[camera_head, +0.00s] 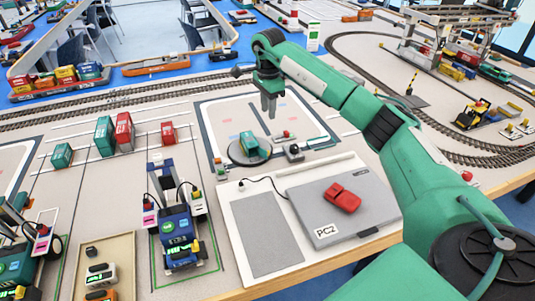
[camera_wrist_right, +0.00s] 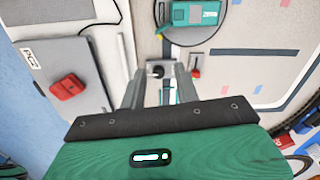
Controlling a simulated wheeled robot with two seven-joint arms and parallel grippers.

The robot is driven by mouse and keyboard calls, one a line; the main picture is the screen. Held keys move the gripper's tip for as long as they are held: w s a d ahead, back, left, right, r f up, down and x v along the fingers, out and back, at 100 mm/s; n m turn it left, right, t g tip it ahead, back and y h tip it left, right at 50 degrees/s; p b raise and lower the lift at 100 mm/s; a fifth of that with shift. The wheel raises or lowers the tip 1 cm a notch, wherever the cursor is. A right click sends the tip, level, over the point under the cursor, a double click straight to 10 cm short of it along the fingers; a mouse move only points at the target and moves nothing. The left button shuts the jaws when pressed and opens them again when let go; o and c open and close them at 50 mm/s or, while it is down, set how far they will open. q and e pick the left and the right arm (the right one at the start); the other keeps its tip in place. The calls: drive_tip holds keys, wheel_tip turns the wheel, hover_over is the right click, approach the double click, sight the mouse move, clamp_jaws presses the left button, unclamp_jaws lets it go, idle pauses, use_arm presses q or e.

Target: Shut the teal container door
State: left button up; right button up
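A small teal container (camera_head: 250,146) sits on a dark round turntable (camera_head: 238,154) on the table. It also shows at the top edge of the right wrist view (camera_wrist_right: 195,13), partly cut off. My left gripper is not in view.
A small grey device with a dark knob (camera_head: 294,152) stands right of the turntable. A grey case marked PC2 (camera_head: 335,221) with a red object (camera_head: 342,197) lies in front. Other teal (camera_head: 104,136) and red containers (camera_head: 124,131) stand left. Rails run behind.

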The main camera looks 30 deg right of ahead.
sight(268, 151)
wheel_tip(268, 151, down, 15)
drive_tip(key=shift+f+b, duration=0.2)
drive_tip(key=shift+b, duration=0.3)
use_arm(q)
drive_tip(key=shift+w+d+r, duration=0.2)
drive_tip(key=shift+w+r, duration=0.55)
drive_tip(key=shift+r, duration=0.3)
use_arm(e)
drive_tip(key=shift+f, duration=0.5)
